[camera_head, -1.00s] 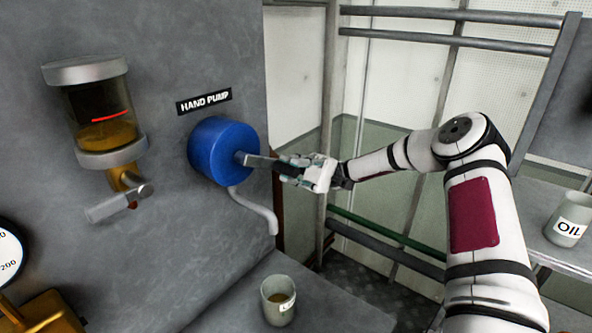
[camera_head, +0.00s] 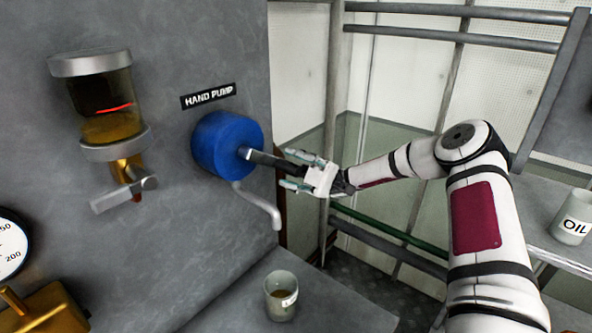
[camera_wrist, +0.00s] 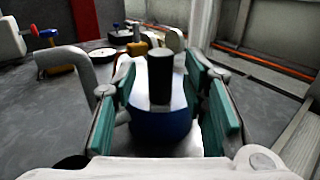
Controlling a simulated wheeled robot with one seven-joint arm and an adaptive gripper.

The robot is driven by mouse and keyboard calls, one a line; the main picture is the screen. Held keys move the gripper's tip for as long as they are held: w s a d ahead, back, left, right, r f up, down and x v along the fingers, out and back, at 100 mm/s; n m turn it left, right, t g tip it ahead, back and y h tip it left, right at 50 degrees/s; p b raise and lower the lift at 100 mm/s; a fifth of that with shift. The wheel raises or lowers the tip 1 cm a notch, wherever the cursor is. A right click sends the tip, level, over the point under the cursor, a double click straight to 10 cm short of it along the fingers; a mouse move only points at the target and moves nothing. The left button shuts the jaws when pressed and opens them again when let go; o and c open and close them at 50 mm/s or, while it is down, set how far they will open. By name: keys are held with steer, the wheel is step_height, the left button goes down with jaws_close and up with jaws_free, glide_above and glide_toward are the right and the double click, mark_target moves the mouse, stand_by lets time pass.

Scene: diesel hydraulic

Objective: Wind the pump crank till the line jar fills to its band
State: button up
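The blue hand pump (camera_head: 222,146) sticks out from the grey wall under a HAND PUMP label. Its dark crank (camera_head: 265,160) points right, toward my gripper (camera_head: 292,170). The gripper's fingers are spread on either side of the handle end. In the wrist view the dark handle (camera_wrist: 160,76) stands between the teal finger pads, with a visible gap on each side, and the blue pump drum (camera_wrist: 160,125) lies beyond. The line jar (camera_head: 105,100) is on the wall at left. Its amber oil (camera_head: 112,128) stands a little below the red band (camera_head: 115,107).
A bent grey spout (camera_head: 262,205) hangs under the pump. A cup (camera_head: 281,296) stands on the ledge below. A lever valve (camera_head: 125,193) is under the jar, with a gauge (camera_head: 8,248) lower left. An OIL can (camera_head: 573,217) sits on the right shelf. Rails stand behind my arm.

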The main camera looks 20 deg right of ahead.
steer(key=v, duration=0.7)
steer(key=shift+d, duration=0.25)
stand_by(1.3)
